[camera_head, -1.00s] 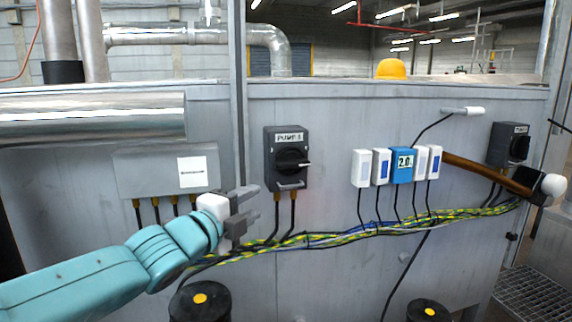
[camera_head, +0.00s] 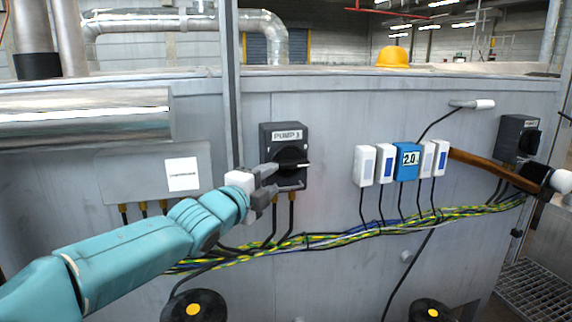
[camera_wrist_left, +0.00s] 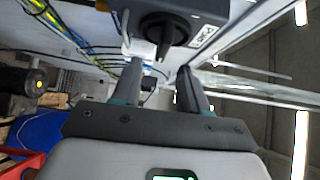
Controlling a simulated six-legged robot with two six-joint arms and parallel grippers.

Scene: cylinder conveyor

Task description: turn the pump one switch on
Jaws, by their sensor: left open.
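The pump switch (camera_head: 284,157) is a dark box with a white label reading PUMP; its numeral is hard to read. Its round black knob (camera_head: 291,161) has a handle with a pale tip pointing right. My left gripper (camera_head: 273,180) is open and empty, at the lower left of the knob. In the left wrist view the knob (camera_wrist_left: 163,30) shows ahead of the spread fingers (camera_wrist_left: 156,74), its handle pointing down the picture. I cannot tell whether a finger touches the box. My right gripper is not in view.
A second dark switch box (camera_head: 517,137) is at the right. White and blue modules (camera_head: 407,161) stand between the boxes. Cables (camera_head: 340,236) run below the switch. A grey box (camera_head: 155,172) is at the left.

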